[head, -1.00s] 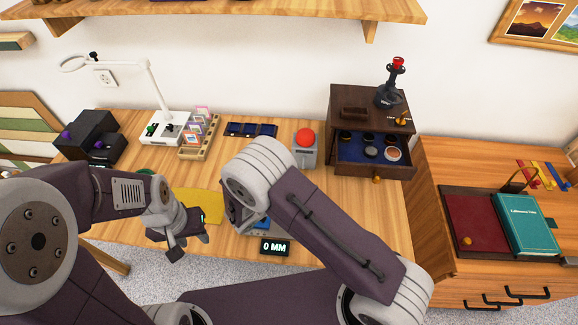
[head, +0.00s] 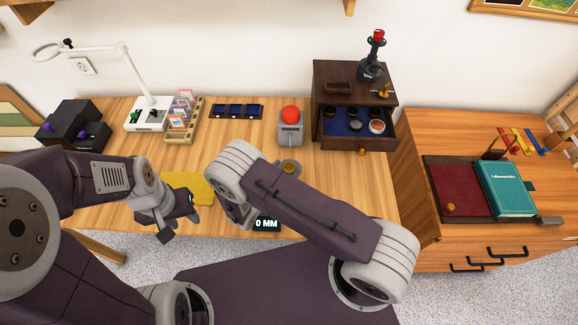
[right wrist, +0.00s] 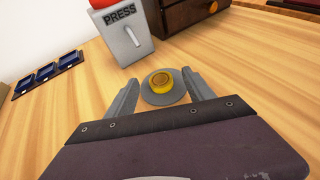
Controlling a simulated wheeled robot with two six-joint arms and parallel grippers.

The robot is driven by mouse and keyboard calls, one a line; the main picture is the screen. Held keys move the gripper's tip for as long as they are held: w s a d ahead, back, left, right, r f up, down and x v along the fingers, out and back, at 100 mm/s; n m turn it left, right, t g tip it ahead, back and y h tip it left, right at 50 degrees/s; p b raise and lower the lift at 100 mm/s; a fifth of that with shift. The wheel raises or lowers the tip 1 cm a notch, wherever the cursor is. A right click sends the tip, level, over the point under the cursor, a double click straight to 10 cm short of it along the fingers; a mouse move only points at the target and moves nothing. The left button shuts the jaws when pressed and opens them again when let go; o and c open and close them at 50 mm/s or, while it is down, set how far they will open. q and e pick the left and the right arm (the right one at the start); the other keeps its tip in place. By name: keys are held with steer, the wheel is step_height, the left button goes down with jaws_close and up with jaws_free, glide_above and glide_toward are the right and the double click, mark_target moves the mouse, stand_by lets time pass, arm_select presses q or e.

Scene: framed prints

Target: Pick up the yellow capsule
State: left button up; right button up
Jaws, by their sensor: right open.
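The yellow capsule (right wrist: 160,81) is a small round yellow piece on a grey disc (right wrist: 164,99) on the wooden table. In the head view this gripper is mostly hidden behind my arm. My left gripper (head: 178,216) is by the yellow mat (head: 190,185); its jaw opening is unclear.
A grey box with a red PRESS button (head: 290,130) stands behind the capsule. A dark cabinet (head: 352,100) with an open drawer is back right. A 0 MM display (head: 267,224) is near the front edge. Blue trays (head: 238,111) lie at the back.

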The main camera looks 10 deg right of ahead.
steer(key=shift+x, duration=1.15)
steer(key=shift+s+r, duration=0.1)
steer(key=c, duration=0.4)
jaws_close()
